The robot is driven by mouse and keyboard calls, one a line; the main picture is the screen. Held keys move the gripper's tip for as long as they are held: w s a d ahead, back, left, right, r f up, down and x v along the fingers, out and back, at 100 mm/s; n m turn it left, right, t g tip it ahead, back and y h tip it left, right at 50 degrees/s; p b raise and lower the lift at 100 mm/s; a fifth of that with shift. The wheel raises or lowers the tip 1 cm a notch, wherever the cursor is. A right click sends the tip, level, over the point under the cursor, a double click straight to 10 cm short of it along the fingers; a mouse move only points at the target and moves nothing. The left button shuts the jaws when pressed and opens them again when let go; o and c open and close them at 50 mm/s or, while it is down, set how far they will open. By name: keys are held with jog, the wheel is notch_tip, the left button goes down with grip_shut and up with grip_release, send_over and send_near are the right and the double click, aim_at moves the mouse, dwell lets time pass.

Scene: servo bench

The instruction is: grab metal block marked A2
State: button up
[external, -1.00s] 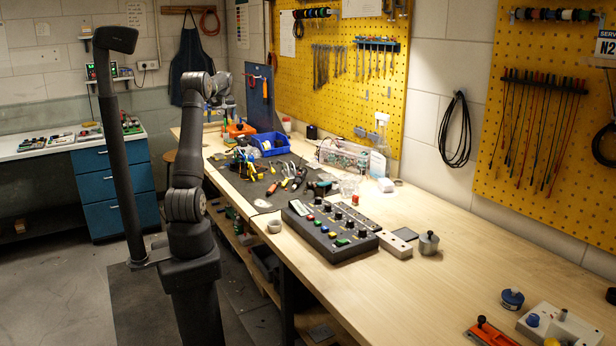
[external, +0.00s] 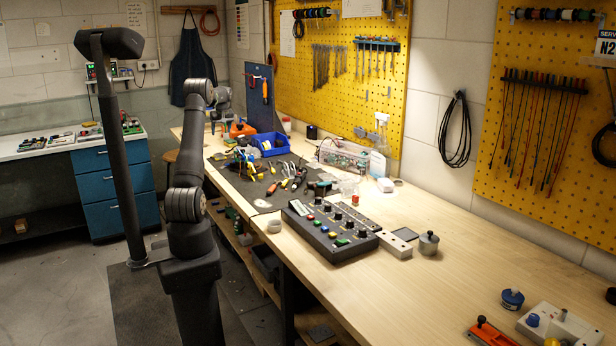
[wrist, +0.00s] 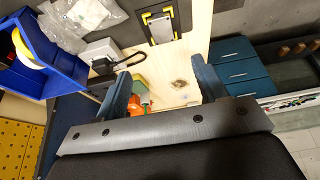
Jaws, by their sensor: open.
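My gripper (wrist: 162,82) is open, with its two dark blue-grey fingers apart and nothing held between them. Pale wood bench top shows between and beyond the fingers. In the external view my gripper (external: 221,112) is small and partly hidden, above the far end of the bench near an orange item. A grey metal-looking block (wrist: 162,27) sits in a black-and-yellow frame at the top of the wrist view, beyond the fingertips. I cannot read any A2 marking on it. I cannot pick out this block in the external view.
A blue bin (wrist: 40,62) holding a roll stands left of my gripper in the wrist view, beside clear plastic bags (wrist: 82,14). A white box with a black cable (wrist: 100,50) and orange and green items lie near the left finger. Blue drawers (wrist: 238,62) stand off the bench.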

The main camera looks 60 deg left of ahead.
send_over(219, 155)
jog(key=d, duration=0.3)
jog(key=f, duration=0.9)
jog(key=shift+w+a+f, duration=0.15)
jog(key=shift+w+a, duration=0.05)
jog(key=shift+a, duration=0.05)
jog(key=x, duration=0.5)
jog(key=shift+s+f, duration=0.1)
jog(key=shift+s, duration=0.05)
jog(key=c, duration=1)
jog(key=shift+c, duration=0.7)
